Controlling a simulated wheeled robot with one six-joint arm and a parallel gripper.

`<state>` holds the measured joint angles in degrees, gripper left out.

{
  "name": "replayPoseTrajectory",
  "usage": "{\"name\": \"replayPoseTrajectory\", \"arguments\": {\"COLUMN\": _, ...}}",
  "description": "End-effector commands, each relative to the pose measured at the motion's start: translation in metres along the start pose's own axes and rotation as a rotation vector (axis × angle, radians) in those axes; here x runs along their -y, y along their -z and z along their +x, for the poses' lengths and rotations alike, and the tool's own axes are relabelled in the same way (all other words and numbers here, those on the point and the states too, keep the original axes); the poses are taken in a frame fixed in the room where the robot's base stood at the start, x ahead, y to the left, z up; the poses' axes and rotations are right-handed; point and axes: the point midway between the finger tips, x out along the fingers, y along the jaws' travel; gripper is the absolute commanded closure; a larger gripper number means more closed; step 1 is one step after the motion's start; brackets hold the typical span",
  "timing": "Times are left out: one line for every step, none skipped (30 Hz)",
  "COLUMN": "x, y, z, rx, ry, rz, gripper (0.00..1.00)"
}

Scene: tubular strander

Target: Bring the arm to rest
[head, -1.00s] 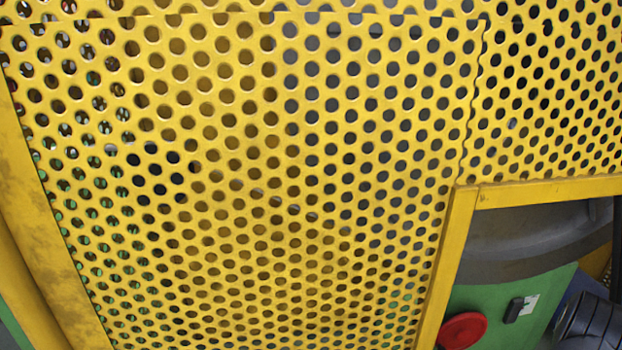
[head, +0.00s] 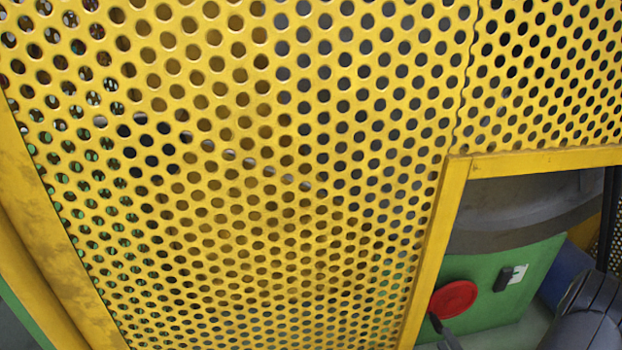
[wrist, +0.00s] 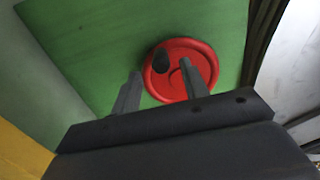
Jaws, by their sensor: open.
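My gripper (wrist: 160,70) is open and empty in the wrist view, its two dark fingers apart and pointing toward a red handwheel (wrist: 205,58) with a black knob (wrist: 161,61). The rest of the gripper is cut off there.
A yellow perforated guard (head: 270,190) fills most of the head view, with a yellow frame around the opening at lower right. In that opening a green panel (head: 490,318) carries the wheel and a black switch (head: 506,279). A dark curved part (head: 525,215) sits above.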

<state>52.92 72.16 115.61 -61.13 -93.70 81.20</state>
Motion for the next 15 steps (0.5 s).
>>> {"name": "replayPoseTrajectory", "arguments": {"x": 0.0, "y": -0.001, "z": 0.008, "rx": 0.004, "ry": 0.001, "rz": -0.003, "gripper": 0.57}}
{"name": "replayPoseTrajectory", "arguments": {"x": 0.0, "y": -0.002, "z": 0.013, "rx": 0.006, "ry": 0.002, "rz": -0.003, "gripper": 0.57}}
{"name": "replayPoseTrajectory", "arguments": {"x": 0.0, "y": -0.001, "z": 0.018, "rx": 0.004, "ry": 0.001, "rz": -0.003, "gripper": 0.57}}
{"name": "replayPoseTrajectory", "arguments": {"x": 0.0, "y": -0.001, "z": 0.023, "rx": 0.006, "ry": 0.001, "rz": -0.003, "gripper": 0.57}}
{"name": "replayPoseTrajectory", "arguments": {"x": 0.0, "y": -0.001, "z": 0.027, "rx": 0.004, "ry": 0.002, "rz": -0.003, "gripper": 0.57}}
{"name": "replayPoseTrajectory", "arguments": {"x": 0.0, "y": -0.001, "z": 0.034, "rx": 0.005, "ry": 0.003, "rz": -0.004, "gripper": 0.57}}
{"name": "replayPoseTrajectory", "arguments": {"x": 0.0, "y": -0.001, "z": 0.038, "rx": 0.004, "ry": 0.003, "rz": -0.003, "gripper": 0.57}}
{"name": "replayPoseTrajectory", "arguments": {"x": 0.0, "y": -0.002, "z": 0.043, "rx": 0.006, "ry": 0.003, "rz": -0.003, "gripper": 0.57}}
{"name": "replayPoseTrajectory", "arguments": {"x": 0.0, "y": -0.001, "z": 0.05, "rx": 0.004, "ry": 0.002, "rz": -0.004, "gripper": 0.57}}
{"name": "replayPoseTrajectory", "arguments": {"x": 0.0, "y": -0.002, "z": 0.055, "rx": 0.006, "ry": 0.002, "rz": -0.003, "gripper": 0.57}}
{"name": "replayPoseTrajectory", "arguments": {"x": 0.0, "y": -0.001, "z": 0.06, "rx": 0.004, "ry": 0.003, "rz": -0.003, "gripper": 0.57}}
{"name": "replayPoseTrajectory", "arguments": {"x": -0.002, "y": -0.001, "z": 0.063, "rx": 0.002, "ry": 0.003, "rz": -0.013, "gripper": 0.57}}
{"name": "replayPoseTrajectory", "arguments": {"x": -0.005, "y": 0.001, "z": 0.061, "rx": -0.001, "ry": 0.002, "rz": -0.038, "gripper": 0.57}}
{"name": "replayPoseTrajectory", "arguments": {"x": -0.006, "y": 0.001, "z": 0.061, "rx": -0.001, "ry": 0.001, "rz": -0.061, "gripper": 0.57}}
{"name": "replayPoseTrajectory", "arguments": {"x": -0.008, "y": 0.002, "z": 0.06, "rx": -0.001, "ry": 0.002, "rz": -0.089, "gripper": 0.57}}
